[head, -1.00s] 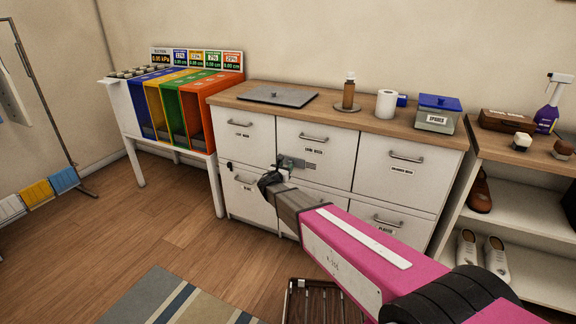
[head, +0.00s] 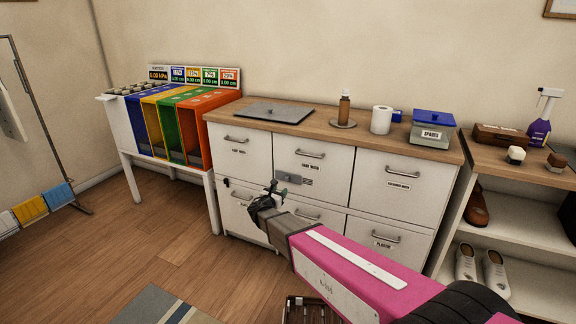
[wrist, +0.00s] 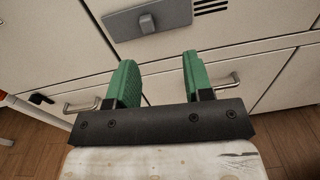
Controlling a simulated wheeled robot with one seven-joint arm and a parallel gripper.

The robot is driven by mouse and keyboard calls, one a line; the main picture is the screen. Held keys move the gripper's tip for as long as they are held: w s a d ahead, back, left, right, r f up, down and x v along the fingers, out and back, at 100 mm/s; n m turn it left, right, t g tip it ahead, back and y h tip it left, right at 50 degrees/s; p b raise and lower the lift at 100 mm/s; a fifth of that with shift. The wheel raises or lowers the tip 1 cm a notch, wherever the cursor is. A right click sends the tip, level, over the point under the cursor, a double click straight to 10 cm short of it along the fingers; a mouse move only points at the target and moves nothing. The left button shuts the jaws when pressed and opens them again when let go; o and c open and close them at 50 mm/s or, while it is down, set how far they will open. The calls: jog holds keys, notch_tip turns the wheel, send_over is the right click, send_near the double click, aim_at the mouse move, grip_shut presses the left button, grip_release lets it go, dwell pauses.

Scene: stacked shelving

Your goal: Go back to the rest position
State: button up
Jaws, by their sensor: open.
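My gripper (head: 276,188) is in front of the white drawer cabinet (head: 240,165), near the middle of its front. In the wrist view my gripper (wrist: 158,80) shows two green fingers spread wide apart, with nothing between them. The cabinet front fills the space beyond the fingers, with a grey latch plate (wrist: 148,20) just above them. Drawer handles (wrist: 82,104) show on both sides of the fingers. My pink arm hides part of the lower drawers in the head view.
The wooden cabinet top (head: 300,122) holds a grey plate (head: 273,112), a brown bottle (head: 344,107), a paper roll (head: 381,120) and a blue-topped scale (head: 432,130). A shoe shelf (head: 525,235) stands at right, coloured bins (head: 170,125) at left. Floor at left front is open.

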jog(key=s+d+f+m+g+h, duration=0.1)
jog(key=s+d+m+g, duration=0.2)
jog(key=d+m, duration=0.35)
jog(key=s+d+f+m+g, duration=0.1)
jog(key=s+d+m+g, duration=0.25)
jog(key=d, duration=0.55)
jog(key=s+d+f+m+g+h, duration=0.1)
jog(key=s+d+m+g, duration=0.3)
jog(key=d, duration=0.4)
jog(key=s+d+m+g+y, duration=0.3)
jog(key=s+d+m+y, duration=0.1)
jog(key=s+m, duration=0.3)
jog(key=s+d+m+g+y, duration=0.3)
jog(key=s+d+m+y, duration=0.1)
jog(key=s+m, duration=0.4)
jog(key=shift+s+f+m+y, duration=0.2)
jog(key=shift+f+m+y, duration=0.1)
jog(key=shift+m, duration=0.7)
jog(key=shift+d, duration=0.1)
